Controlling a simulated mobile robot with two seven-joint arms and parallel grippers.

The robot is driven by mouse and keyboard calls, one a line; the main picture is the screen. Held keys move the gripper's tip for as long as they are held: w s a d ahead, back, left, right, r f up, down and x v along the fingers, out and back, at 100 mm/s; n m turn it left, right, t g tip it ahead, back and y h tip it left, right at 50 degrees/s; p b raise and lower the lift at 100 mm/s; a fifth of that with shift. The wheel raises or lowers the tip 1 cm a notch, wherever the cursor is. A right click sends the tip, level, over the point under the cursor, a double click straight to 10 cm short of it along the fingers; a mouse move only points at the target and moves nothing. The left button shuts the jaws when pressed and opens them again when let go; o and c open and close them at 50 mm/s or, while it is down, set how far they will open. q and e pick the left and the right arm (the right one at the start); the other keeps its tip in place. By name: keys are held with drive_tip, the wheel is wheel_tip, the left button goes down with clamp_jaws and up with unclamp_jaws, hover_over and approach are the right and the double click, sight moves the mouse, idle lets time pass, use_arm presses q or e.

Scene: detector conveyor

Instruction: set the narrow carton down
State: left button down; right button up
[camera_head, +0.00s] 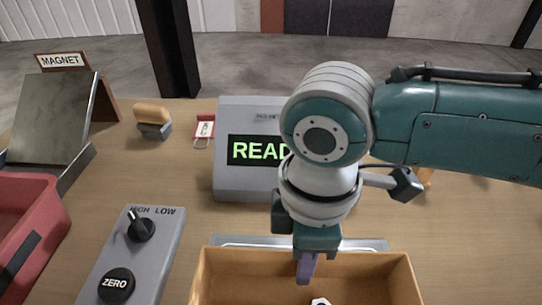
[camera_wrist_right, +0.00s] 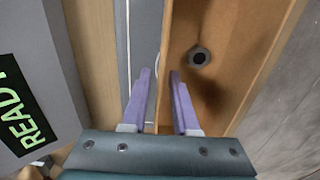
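The narrow carton (camera_head: 406,279) is a brown, open-topped box at the bottom centre of the head view, cut off by the frame's lower edge. It also fills the upper right of the right wrist view (camera_wrist_right: 235,62). My right gripper (camera_head: 306,268) points down at the carton's back wall. In the right wrist view its two purple fingers (camera_wrist_right: 161,90) stand either side of that wall, with a gap between them; it looks open. My left gripper is out of view.
A grey flat surface (camera_head: 375,245) shows behind the carton. The READY display (camera_head: 235,182) stands behind it, with a HIGH/LOW and ZERO control box (camera_head: 150,245) to the left. A red bin (camera_head: 30,215) and a MAGNET stand (camera_head: 50,118) are far left.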

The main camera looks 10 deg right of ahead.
drive_tip(key=shift+o, duration=0.2)
drive_tip(key=shift+r, duration=0.25)
wheel_tip(320, 180, up, 12)
drive_tip(key=p, duration=0.2)
drive_tip(key=s+a+f+m+t+y, duration=0.2)
drive_tip(key=s+a+m+y, duration=0.2)
drive_tip(key=s+a, duration=0.15)
drive_tip(key=s+d+f+m+h, duration=0.1)
drive_tip(key=s+d+m+h, duration=0.1)
drive_tip(key=d, duration=0.5)
drive_tip(key=s+d+m+t+h, duration=0.1)
drive_tip(key=s+d+m, duration=0.4)
drive_tip(key=d+m, duration=0.1)
drive_tip(key=shift+d+f+m+t+h, duration=0.3)
drive_tip(key=shift+d+f+m+h, duration=0.1)
drive_tip(key=shift+d, duration=0.4)
drive_tip(key=shift+s, duration=0.1)
